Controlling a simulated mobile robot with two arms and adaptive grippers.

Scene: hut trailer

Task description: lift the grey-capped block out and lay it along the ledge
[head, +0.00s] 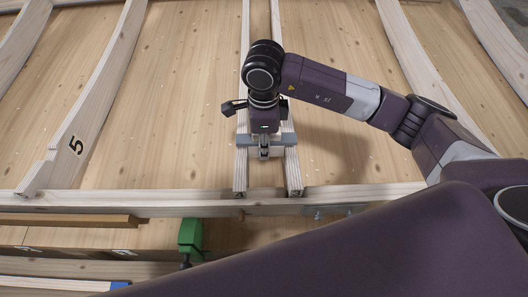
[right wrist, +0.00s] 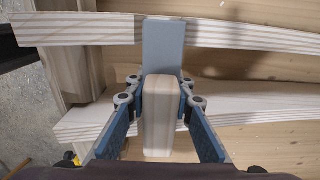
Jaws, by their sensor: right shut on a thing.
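The grey-capped block shows in the right wrist view as a pale wooden block (right wrist: 161,112) with a flat grey piece (right wrist: 164,48) beyond it. In the head view the grey part (head: 285,139) spans the two narrow parallel rails (head: 240,172). My right gripper (head: 264,152) is above it, pointing down between the rails. In the right wrist view the two blue fingers (right wrist: 160,100) are shut on the wooden block, one on each side. Whether the grey part touches the rails is unclear. My left gripper is not in view.
A pale front beam (head: 150,207) runs across below the rails, with a brown wooden strip (head: 70,220) at left. A green clamp (head: 190,238) stands at the front. A curved rib marked 5 (head: 85,130) rises at left. Wide wooden panel (head: 180,90) lies bare between ribs.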

